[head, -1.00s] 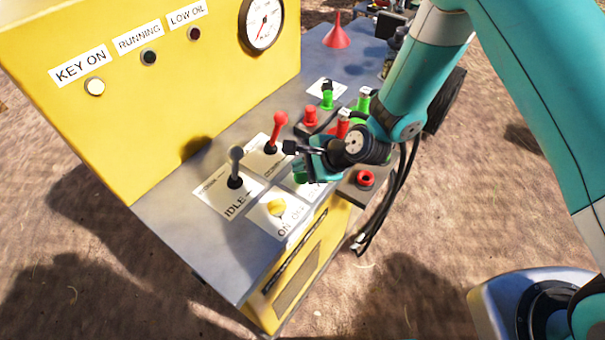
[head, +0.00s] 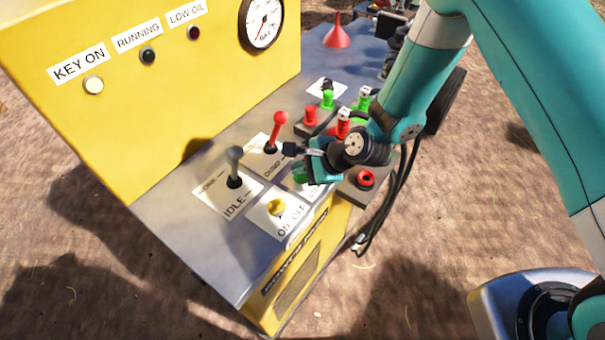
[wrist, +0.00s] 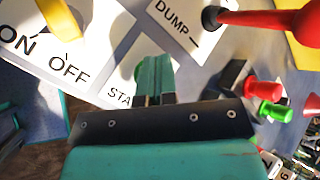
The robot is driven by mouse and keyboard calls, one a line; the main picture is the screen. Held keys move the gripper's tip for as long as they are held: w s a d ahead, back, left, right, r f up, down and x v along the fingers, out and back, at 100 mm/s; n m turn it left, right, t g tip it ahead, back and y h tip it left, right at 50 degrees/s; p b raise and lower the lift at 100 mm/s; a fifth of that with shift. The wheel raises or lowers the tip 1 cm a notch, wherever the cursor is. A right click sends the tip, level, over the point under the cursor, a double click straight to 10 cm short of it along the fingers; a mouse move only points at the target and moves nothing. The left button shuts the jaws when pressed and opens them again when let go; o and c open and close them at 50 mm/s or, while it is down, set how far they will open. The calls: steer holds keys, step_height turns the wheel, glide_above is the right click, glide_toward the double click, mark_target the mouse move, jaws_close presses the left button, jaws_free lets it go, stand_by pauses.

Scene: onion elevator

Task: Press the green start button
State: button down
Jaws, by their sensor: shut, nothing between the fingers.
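My gripper (head: 304,178) is shut and empty, low over the panel at the label marked STA (wrist: 119,95), which is partly covered. Its teal fingers also show in the wrist view (wrist: 154,66). In the head view a small green patch (head: 297,173), which looks like the green start button, shows at the left edge of the fingers.
A yellow key switch (head: 277,208) and a grey idle lever (head: 235,166) stand to the left. A red dump lever (head: 276,130) rises close behind my gripper. A red button (head: 366,179) sits to the right, with red and green knobs (head: 311,115) behind.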

mark_target(302, 177)
steer(key=shift+f+b, duration=0.45)
steer(key=shift+f, duration=0.15)
stand_by(0.4)
steer(key=shift+r, duration=0.1)
steer(key=shift+r+p, duration=0.9)
steer(key=shift+r, duration=0.05)
step_height(302, 177, up, 5)
steer(key=p, duration=0.4)
stand_by(0.8)
